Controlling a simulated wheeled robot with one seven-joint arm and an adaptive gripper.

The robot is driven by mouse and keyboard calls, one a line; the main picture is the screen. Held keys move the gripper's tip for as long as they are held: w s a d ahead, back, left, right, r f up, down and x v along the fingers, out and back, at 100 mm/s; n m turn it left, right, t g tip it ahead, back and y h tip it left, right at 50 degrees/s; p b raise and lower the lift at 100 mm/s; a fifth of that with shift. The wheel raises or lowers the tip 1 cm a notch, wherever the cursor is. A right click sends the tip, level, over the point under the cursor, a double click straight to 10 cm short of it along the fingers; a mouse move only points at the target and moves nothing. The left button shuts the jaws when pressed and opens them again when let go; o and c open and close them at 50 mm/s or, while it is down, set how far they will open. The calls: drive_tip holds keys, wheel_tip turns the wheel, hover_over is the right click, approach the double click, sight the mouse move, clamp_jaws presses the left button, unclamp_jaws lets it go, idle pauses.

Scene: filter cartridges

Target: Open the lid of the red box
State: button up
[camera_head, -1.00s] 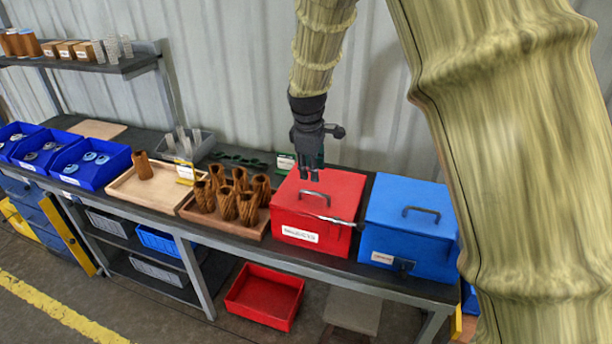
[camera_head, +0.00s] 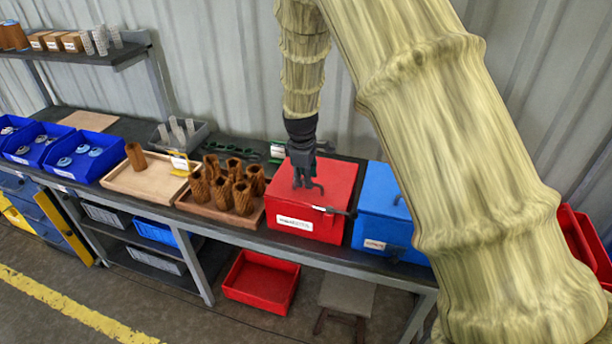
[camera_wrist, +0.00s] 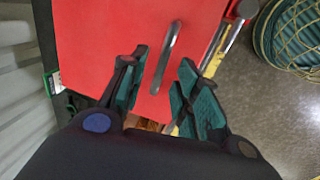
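The red box (camera_head: 342,183) stands on the workbench with its lid closed. A grey bar handle (camera_wrist: 167,57) on the lid shows in the wrist view. A metal latch rod (camera_head: 330,210) runs along the front edge, above a white label. My gripper (camera_head: 308,184) is over the lid at the handle, pointing down. In the wrist view my gripper (camera_wrist: 164,80) is open, with its green-padded fingers apart and the handle in line with the gap between them. I cannot tell whether a finger touches the handle.
A blue box (camera_head: 384,222) stands close on the right. A wooden tray (camera_head: 222,217) of pleated brown cartridges is close on the left. A light tray (camera_head: 140,185) and blue bins (camera_head: 85,160) lie further left. A red crate (camera_head: 262,282) sits below the bench.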

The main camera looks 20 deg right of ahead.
drive_tip(key=shift+f, duration=0.55)
drive_tip(key=shift+w, duration=0.1)
clamp_jaws()
drive_tip(key=shift+d+r, duration=0.1)
drive_tip(key=shift+r, duration=0.05)
